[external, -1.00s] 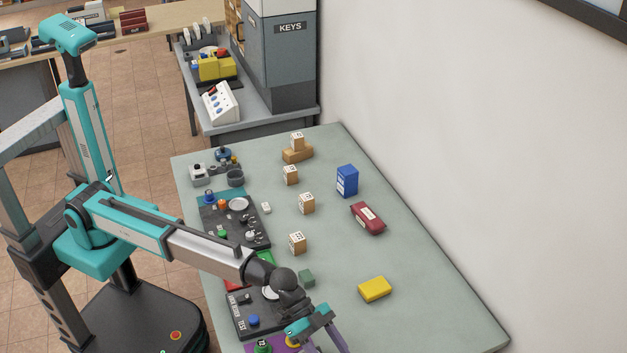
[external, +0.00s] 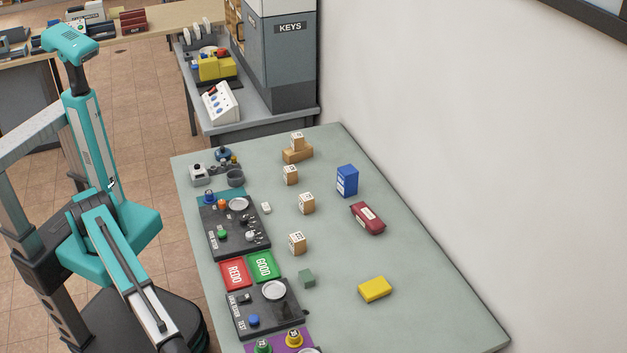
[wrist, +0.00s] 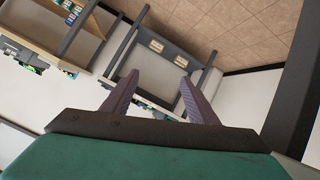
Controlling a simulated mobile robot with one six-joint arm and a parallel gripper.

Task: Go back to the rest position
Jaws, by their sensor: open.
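My gripper (wrist: 152,92) shows in the wrist view with its two purple fingers spread apart and nothing between them. Beyond the fingers are the tiled floor and grey-framed furniture against a white wall. In the external view my teal and white arm reaches down past the bottom edge at the lower left, left of the green-grey table (external: 420,270). The gripper itself is outside that view.

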